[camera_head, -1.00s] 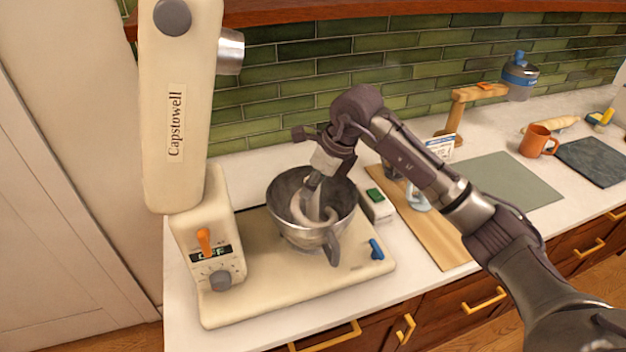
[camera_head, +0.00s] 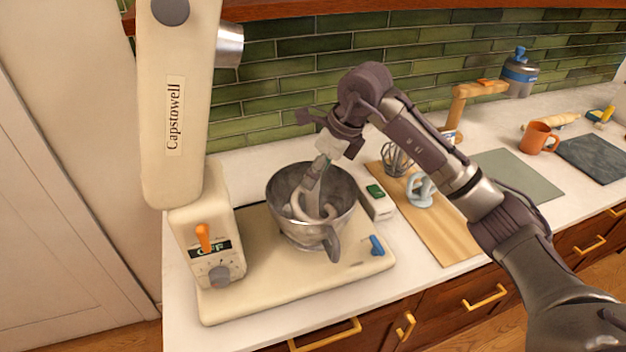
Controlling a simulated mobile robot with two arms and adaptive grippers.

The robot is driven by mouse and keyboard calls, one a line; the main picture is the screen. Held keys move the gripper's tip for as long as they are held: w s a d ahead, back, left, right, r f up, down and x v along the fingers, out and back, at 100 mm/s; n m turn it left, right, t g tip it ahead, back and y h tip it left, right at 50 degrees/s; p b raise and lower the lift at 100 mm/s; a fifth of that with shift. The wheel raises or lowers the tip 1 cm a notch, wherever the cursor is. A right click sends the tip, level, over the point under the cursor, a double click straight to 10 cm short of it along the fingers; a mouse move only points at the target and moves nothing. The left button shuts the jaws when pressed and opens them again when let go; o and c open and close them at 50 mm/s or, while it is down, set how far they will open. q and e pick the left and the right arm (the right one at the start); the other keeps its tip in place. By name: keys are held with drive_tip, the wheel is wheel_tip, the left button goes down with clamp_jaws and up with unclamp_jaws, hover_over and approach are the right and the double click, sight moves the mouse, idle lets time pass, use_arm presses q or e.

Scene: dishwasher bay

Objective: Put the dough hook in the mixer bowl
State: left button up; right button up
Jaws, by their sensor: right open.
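The pale, curved dough hook (camera_head: 302,212) is inside the steel mixer bowl (camera_head: 335,222), leaning against its inner wall. The bowl sits on the cream mixer's (camera_head: 300,290) base, its handle towards the front. The mixer head is tilted up, clear of the bowl. My right gripper (camera_head: 314,182) points down into the bowl from the upper right. Its fingers are open and overlap the hook's upper end in the picture; whether they touch it I cannot tell. My left gripper is out of view.
Right of the mixer, a wire whisk (camera_head: 397,160) and a pale blue attachment (camera_head: 421,190) are on a wooden board (camera_head: 445,243). A green-topped white box (camera_head: 376,203) stands close to the bowl. An orange mug (camera_head: 538,138) is farther right.

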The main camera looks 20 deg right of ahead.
drive_tip(key=b+v, duration=0.1)
drive_tip(key=v, duration=0.8)
drive_tip(key=shift+b, duration=0.35)
